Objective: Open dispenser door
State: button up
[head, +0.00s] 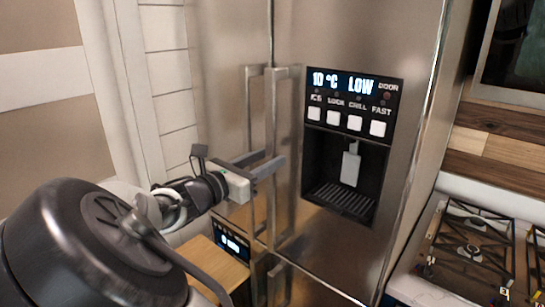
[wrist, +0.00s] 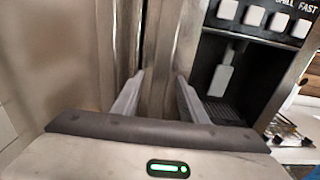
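The dispenser door (head: 340,245) is the right steel door of the tall fridge and looks closed. It carries a black dispenser panel (head: 350,150) with a lit display, white buttons and a paddle; part of the panel shows in the wrist view (wrist: 228,75). Its long vertical handle (head: 286,205) runs along the door's left edge. My gripper (head: 276,156) is at about mid-height of this handle. In the wrist view its two fingers (wrist: 160,82) are spread, with the handle (wrist: 162,45) seen between them. Whether either finger touches it I cannot tell.
The left fridge door (head: 225,90) has its own handle (head: 254,110) close beside the dispenser door's handle. A small lit panel (head: 231,243) and a wooden surface (head: 215,265) are low at left. A stove top (head: 470,250) stands at right.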

jog(key=shift+x, duration=0.95)
jog(key=shift+c, duration=0.3)
grip_shut()
jog(key=shift+s+a, duration=0.1)
jog(key=shift+s, duration=0.05)
